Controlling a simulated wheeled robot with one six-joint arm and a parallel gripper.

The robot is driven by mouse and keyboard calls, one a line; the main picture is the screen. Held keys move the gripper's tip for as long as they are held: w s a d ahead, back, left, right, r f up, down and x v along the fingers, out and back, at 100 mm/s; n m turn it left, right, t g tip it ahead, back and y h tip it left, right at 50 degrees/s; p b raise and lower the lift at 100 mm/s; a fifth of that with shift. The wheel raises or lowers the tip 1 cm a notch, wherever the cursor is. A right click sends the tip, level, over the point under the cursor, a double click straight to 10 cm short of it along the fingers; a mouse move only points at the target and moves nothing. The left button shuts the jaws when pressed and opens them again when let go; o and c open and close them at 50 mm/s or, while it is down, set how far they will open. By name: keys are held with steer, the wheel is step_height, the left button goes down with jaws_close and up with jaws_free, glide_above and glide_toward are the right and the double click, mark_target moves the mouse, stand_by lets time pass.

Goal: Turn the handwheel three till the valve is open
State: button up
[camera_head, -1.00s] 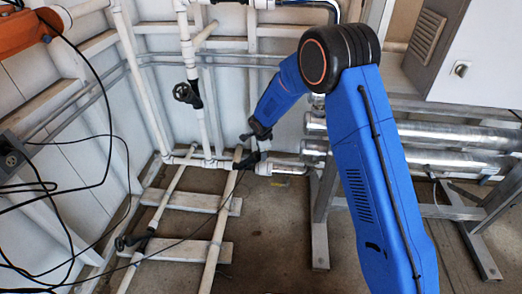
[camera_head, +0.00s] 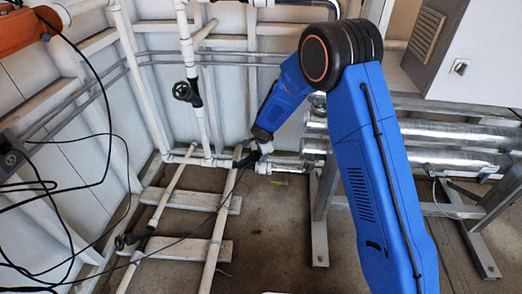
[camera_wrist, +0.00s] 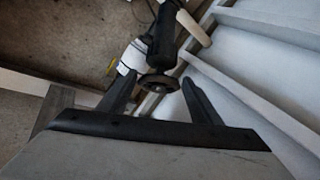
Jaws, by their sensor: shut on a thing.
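A small dark round handwheel (camera_wrist: 160,84) on a black valve body (camera_wrist: 163,38) is between the two fingers of my gripper (camera_wrist: 157,79) in the wrist view. The fingers are shut on this handwheel. In the head view my gripper (camera_head: 256,143) is low at the pipe corner, by the black valve body (camera_head: 248,160); the handwheel there is mostly hidden. No number shows on any wheel, and I cannot tell how far the valve is open.
Another dark handwheel (camera_head: 182,91) is on the upright white pipe to the left. A third (camera_head: 124,241) is on the floor pipe. Silver pipes (camera_head: 430,135) and a metal stand (camera_head: 322,215) are on the right. Black cables (camera_head: 105,130) hang at left. Bare floor lies in front.

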steer(key=o, duration=1)
steer(key=shift+r, duration=0.1)
steer(key=v, duration=1.7)
steer(key=shift+s, duration=0.2)
steer(key=shift+c, duration=0.6)
